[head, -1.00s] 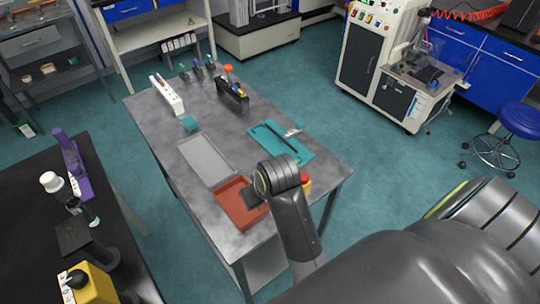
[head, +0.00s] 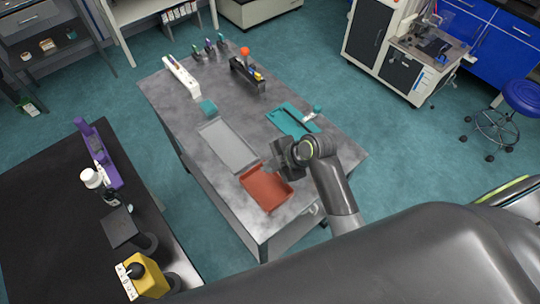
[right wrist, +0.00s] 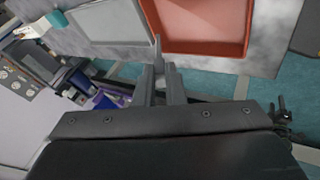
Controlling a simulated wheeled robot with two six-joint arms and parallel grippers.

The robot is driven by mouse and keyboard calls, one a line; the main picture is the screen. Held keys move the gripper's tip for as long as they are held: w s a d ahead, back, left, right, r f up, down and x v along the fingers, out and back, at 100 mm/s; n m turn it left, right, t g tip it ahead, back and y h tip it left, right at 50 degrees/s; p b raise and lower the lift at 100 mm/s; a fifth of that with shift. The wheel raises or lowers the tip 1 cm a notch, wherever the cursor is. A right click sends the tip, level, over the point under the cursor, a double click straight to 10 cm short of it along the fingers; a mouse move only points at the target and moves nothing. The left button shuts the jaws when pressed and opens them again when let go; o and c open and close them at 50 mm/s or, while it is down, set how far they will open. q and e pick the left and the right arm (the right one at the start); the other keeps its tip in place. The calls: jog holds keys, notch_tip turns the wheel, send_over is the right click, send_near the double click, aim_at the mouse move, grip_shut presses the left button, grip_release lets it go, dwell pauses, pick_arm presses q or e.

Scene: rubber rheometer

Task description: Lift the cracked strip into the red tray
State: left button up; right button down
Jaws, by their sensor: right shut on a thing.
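The red tray (head: 262,190) lies on the grey table and looks empty; it also shows in the right wrist view (right wrist: 205,53). My right gripper (head: 277,160) is at the tray's far right edge, above the table. In the right wrist view its fingers (right wrist: 160,68) are closed on a thin grey piece (right wrist: 157,46), seen nearly edge-on beside the tray. It appears to be the strip; no crack can be made out. My left gripper is not in view.
A grey tray (head: 228,146) lies beside the red one. A teal block (head: 208,108), a white rack (head: 181,76) and a black holder (head: 246,75) stand farther back. The table (head: 210,195) is bare around the trays.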

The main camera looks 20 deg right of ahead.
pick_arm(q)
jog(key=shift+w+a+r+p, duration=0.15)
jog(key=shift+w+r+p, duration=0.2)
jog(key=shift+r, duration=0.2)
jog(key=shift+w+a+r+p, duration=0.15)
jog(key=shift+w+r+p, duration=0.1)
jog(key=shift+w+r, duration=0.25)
pick_arm(e)
jog(key=n, duration=0.1)
jog(key=n+y, duration=0.1)
jog(key=n, duration=0.1)
jog(key=shift+w+a+r+y, duration=0.1)
jog(key=shift+w+r+y, duration=0.15)
jog(key=shift+r+y, duration=0.05)
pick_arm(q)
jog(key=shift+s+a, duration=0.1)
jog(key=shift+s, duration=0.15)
pick_arm(e)
notch_tip(320, 180, down, 8)
jog(key=b, duration=0.6)
jog(key=shift+r, duration=0.15)
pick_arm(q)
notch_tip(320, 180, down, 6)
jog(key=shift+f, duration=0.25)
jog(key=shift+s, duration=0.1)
pick_arm(e)
jog(key=c, duration=1.4)
grip_release()
jog(key=shift+c, duration=0.2)
jog(key=shift+r, duration=0.1)
